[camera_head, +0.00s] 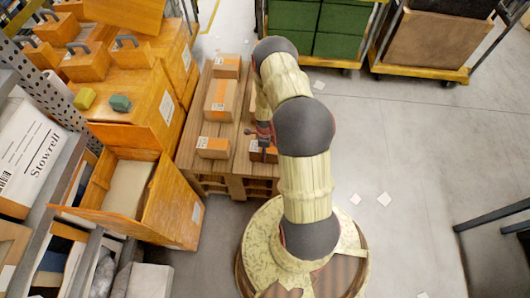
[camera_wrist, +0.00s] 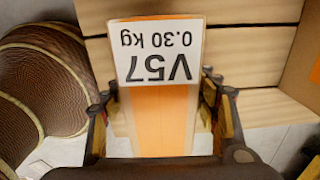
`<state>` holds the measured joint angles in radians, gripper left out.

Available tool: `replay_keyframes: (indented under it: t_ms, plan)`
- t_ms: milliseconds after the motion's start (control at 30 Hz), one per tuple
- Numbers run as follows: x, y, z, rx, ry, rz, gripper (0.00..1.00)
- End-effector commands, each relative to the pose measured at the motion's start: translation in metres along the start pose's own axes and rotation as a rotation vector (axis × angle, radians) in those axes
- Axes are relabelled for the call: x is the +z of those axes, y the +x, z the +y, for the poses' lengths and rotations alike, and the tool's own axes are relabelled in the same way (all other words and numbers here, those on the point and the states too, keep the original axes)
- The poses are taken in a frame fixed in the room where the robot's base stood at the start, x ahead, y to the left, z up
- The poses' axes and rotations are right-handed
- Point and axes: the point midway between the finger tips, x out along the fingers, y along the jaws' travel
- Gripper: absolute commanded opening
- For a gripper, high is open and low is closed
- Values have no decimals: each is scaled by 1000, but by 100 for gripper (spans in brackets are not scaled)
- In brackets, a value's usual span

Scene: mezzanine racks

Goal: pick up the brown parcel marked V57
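The brown parcel marked V57 (camera_wrist: 160,120) fills the middle of the wrist view. Its white label reads V57 and 0.30 kg, upside down, and an orange strip runs along it. My gripper (camera_wrist: 163,105) has one finger on each side of the parcel, close to its sides. I cannot tell whether the fingers press on it. In the head view, a brown parcel (camera_head: 262,152) shows at the front right of the wooden pallet stand (camera_head: 185,160), under my gripper (camera_head: 263,138) and partly hidden by my arm.
Other brown parcels stand on the pallet: one at the front left (camera_head: 213,147), a larger one (camera_head: 220,100) and one at the back (camera_head: 227,67). An orange open box (camera_head: 170,205) and racks line the left. Trolleys stand behind. Grey floor (camera_head: 400,150) is mostly open at right.

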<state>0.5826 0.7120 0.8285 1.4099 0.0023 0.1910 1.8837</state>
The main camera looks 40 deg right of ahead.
Motion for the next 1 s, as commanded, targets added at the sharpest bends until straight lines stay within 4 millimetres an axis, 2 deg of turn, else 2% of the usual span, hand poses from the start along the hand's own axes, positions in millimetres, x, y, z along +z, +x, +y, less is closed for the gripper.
replay_keyframes:
  t_ms: [700, 1000]
  plan:
    - [0, 0, 0, 0, 0, 0, 16]
    - [0, -2, 0, -1, 0, 0, 16]
